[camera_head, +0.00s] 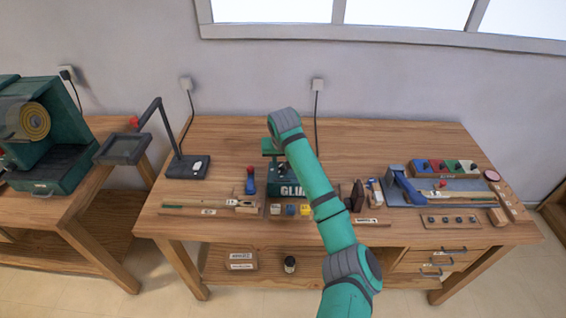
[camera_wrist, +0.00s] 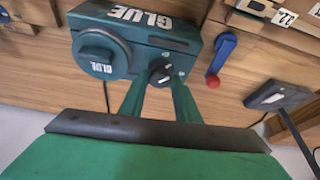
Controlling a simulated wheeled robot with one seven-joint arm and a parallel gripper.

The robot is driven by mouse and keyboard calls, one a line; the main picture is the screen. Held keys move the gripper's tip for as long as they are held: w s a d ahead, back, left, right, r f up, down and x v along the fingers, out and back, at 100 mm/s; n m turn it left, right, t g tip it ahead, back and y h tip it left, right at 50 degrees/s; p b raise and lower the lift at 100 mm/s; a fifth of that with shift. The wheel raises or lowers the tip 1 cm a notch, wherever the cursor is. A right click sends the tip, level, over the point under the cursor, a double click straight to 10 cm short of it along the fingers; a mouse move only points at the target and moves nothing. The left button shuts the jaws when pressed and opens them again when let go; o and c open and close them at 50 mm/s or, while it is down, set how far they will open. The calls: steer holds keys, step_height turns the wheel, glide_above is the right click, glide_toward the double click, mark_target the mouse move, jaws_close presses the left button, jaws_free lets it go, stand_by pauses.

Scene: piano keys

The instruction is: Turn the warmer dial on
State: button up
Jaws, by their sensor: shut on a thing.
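The glue warmer (camera_head: 288,190) is a dark green box marked GLUE on the middle of the workbench, partly behind my arm in the head view. In the wrist view the warmer (camera_wrist: 185,38) shows a round GLUE-marked pot lid (camera_wrist: 97,55) and, beside it, a small black dial (camera_wrist: 160,72) with white marks. My gripper (camera_wrist: 160,88) has its two green fingers on either side of the dial, shut on it. The fingertips partly cover the dial, so its exact setting is hard to read. In the head view my gripper's fingers are hidden.
A blue lever (camera_wrist: 222,55) with a red knob stands beside the warmer. A black lamp (camera_head: 187,167) stands to the left. A blue tool (camera_head: 403,186) and a colour tray (camera_head: 443,169) are at the right. The bench's back strip is mostly clear.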

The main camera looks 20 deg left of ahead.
steer(key=m, duration=0.1)
steer(key=m+h, duration=0.1)
steer(key=m, duration=0.2)
steer(key=shift+s+a+m+h, duration=0.15)
steer(key=shift+a+m+h, duration=0.15)
steer(key=shift+h, duration=0.1)
steer(key=m+h, duration=0.1)
steer(key=m, duration=0.1)
steer(key=m+h, duration=0.1)
steer(key=m, duration=0.2)
steer(key=shift+a, duration=0.1)
steer(key=shift+m, duration=0.3)
steer(key=o, duration=1)
steer(key=shift+o, duration=0.2)
